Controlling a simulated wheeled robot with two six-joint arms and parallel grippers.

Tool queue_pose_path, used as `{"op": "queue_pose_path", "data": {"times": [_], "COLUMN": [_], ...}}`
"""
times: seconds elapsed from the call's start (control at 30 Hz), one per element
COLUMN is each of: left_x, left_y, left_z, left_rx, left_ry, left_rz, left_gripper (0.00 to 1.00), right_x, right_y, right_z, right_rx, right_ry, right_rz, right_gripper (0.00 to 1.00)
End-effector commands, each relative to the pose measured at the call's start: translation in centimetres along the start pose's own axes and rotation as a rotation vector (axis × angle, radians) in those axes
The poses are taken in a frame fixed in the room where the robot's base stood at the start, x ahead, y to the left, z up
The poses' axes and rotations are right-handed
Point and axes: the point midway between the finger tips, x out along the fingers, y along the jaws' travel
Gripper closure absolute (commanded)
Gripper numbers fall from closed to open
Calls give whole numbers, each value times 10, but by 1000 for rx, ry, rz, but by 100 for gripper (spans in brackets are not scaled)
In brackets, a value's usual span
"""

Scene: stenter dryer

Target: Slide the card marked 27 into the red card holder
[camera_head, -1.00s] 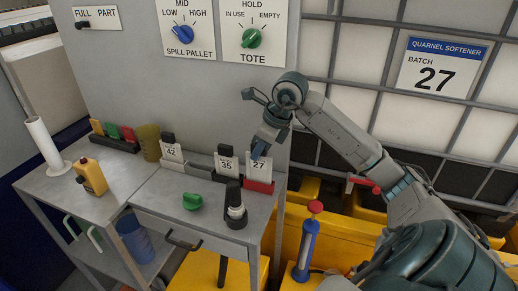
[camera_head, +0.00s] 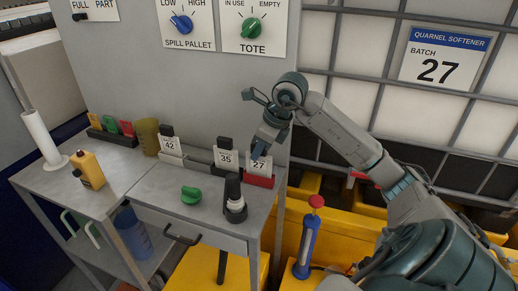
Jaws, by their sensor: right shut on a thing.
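The card marked 27 (camera_head: 259,167) stands upright at the red card holder (camera_head: 259,181), at the right end of the bench. Its lower edge meets the holder's top; I cannot tell how deep it sits. My right gripper (camera_head: 257,154) comes down from above and is shut on the card's upper edge, hiding part of it. The card marked 35 (camera_head: 225,158) stands in a dark holder (camera_head: 227,170) just left. The card marked 42 (camera_head: 169,144) stands in a white holder (camera_head: 172,160) farther left. My left gripper is not in view.
The panel wall (camera_head: 130,70) rises close behind.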

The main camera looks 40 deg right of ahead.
Motion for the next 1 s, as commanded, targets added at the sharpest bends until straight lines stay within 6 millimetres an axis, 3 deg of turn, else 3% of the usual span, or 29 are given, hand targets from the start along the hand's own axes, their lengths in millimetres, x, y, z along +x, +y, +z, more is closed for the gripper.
{"op": "queue_pose_path", "data": {"times": [0.17, 0.2, 0.3, 0.7, 1.0], "left_x": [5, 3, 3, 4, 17], "left_y": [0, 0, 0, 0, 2], "left_z": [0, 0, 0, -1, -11], "left_rx": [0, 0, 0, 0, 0], "left_ry": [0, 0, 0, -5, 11], "left_rz": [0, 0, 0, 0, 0], "left_gripper": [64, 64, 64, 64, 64], "right_x": [5, 4, 4, 2, -56], "right_y": [0, 0, 0, 0, -1], "right_z": [-2, -2, -2, -2, -2], "right_rx": [0, 0, 0, 0, -1], "right_ry": [0, 0, 0, 0, -2], "right_rz": [0, 0, 0, -1, -7], "right_gripper": [100, 76, 59, 59, 59]}}
